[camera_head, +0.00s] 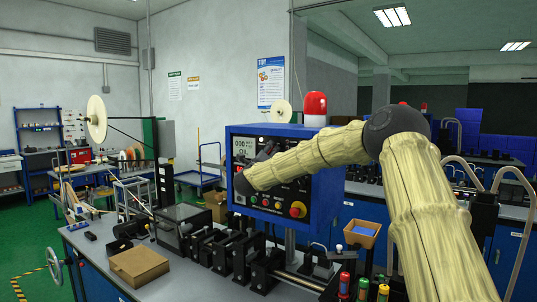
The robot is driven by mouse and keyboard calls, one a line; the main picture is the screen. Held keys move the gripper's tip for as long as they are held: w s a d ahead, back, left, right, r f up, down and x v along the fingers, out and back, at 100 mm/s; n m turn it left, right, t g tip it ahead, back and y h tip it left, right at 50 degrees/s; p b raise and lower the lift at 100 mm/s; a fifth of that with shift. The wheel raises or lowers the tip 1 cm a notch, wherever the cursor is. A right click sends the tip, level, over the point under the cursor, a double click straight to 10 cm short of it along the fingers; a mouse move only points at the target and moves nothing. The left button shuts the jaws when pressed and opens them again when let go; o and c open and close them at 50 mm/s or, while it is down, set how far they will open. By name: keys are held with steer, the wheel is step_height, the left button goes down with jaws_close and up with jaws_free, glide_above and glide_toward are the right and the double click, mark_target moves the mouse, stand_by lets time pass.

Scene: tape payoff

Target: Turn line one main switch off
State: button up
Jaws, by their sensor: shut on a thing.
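A blue control box (328,190) with a dark front panel stands on a post above the bench. The panel has a lit display (243,147), a row of small buttons along its lower part, and a red knob on a yellow plate (298,209) at its lower right. My arm reaches in from the right across the panel. Which control is the line one main switch cannot be read.
A red beacon (315,108) stands on top of the box. A white reel (97,118) stands at left.

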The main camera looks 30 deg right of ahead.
steer(key=shift+n, duration=0.5)
steer(key=n+y+b, duration=0.1)
steer(key=n, duration=0.2)
steer(key=shift+s+r+y, duration=0.1)
steer(key=shift+y, duration=0.3)
steer(key=shift+a+r+n+g+y+p, duration=0.1)
steer(key=shift+n+g+y+p, duration=0.5)
steer(key=shift+n+p, duration=1.7)
steer(key=shift+d+r+n+g+y+p, duration=0.1)
steer(key=shift+n+g+y+p, duration=0.5)
steer(key=shift+n+p, duration=1.7)
steer(key=shift+a+r+n+g+y+p, duration=0.1)
steer(key=shift+n+g+y+p, duration=0.45)
steer(key=shift+n+p, duration=1.75)
steer(key=shift+f+m+g+h+p, duration=0.1)
steer(key=shift+m+g+h+p, duration=0.2)
steer(key=shift+p, duration=0.2)
steer(key=o, duration=1)
steer(key=v, duration=1.1)
steer(key=shift+s+a+r, duration=0.2)
steer(key=shift+a+r, duration=0.1)
